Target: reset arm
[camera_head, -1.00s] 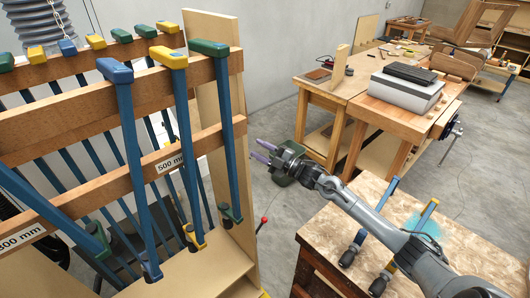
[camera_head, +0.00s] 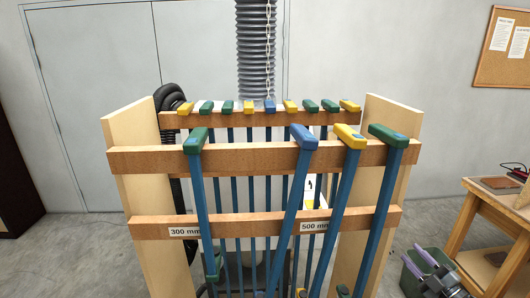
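My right gripper (camera_head: 418,260) shows at the lower right edge of the head view, with its two purple fingers apart and nothing between them. It is in front of a green bin (camera_head: 410,283), to the right of the clamp rack. My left gripper is not in view. The task names no object.
A wooden clamp rack (camera_head: 150,160) fills the middle, hung with several blue-barred clamps with green, blue and yellow ends. A wooden workbench (camera_head: 490,215) stands at the right. Grey floor (camera_head: 75,255) is clear at the left.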

